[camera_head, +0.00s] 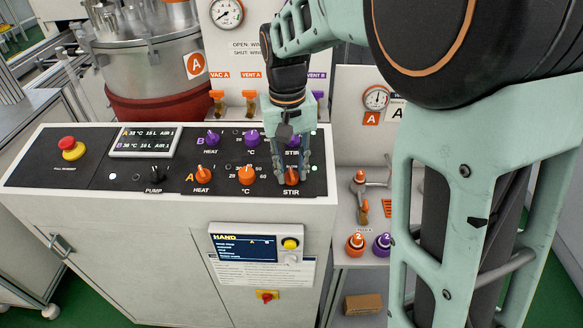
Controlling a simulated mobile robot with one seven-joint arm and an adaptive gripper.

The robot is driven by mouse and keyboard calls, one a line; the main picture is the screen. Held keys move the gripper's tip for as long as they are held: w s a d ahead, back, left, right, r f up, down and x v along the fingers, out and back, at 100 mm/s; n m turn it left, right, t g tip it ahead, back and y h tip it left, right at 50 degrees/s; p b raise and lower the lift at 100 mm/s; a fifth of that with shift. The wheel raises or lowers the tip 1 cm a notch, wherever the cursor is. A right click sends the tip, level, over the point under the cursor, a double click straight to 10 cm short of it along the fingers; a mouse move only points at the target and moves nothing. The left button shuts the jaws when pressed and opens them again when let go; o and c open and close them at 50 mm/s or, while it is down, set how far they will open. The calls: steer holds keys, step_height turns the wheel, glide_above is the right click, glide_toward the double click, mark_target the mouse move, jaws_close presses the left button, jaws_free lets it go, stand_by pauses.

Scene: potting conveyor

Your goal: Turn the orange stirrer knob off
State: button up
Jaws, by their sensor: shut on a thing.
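The orange stirrer knob (291,176) is the rightmost knob in the lower row A of the black control panel, above the label STIR. My gripper (292,180) points down over it, with its two fingers on either side of the knob and shut on it. The purple STIR knob in row B (293,141) is partly hidden behind my gripper. The STIR scale marks around the orange knob are mostly covered, so its exact setting cannot be read.
The orange °C knob (247,175) and orange HEAT knob (203,174) sit to the left, with purple knobs behind. A red emergency button (72,148) is at the panel's left. Orange and purple valve handles (250,98) stand behind the panel. A steel vessel (150,60) is back left.

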steer(key=n+h, duration=0.1)
steer(key=n, duration=0.4)
steer(key=shift+n, duration=0.4)
steer(key=shift+n+t, duration=0.3)
steer(key=o, duration=1.1)
steer(key=shift+o, duration=0.2)
steer(key=shift+r, duration=0.1)
step_height(320, 180, up, 12)
steer(key=a, duration=0.1)
steer(key=shift+s+a, duration=0.25)
steer(key=shift+s, duration=0.05)
